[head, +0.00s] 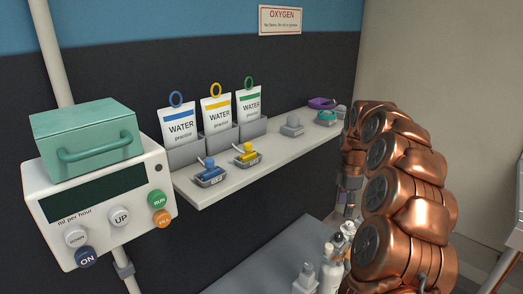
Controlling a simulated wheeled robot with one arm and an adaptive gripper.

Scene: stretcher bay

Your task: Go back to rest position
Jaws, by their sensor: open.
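My copper-coloured arm rises at the right of the head view, folded with its joints stacked. My gripper (347,208) hangs at the far side of the arm, pointing down, small and partly hidden by the arm links. It is open, with nothing visible held in it. It is in front of the shelf's right end and above several white bottles (332,272).
A shelf (290,150) on the wall holds three water pouches (216,112) in grey bins, blue and yellow clamps, and small items at its right end. A pump (95,215) with a green box (88,138) on top stands left. A grey surface (265,268) lies below.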

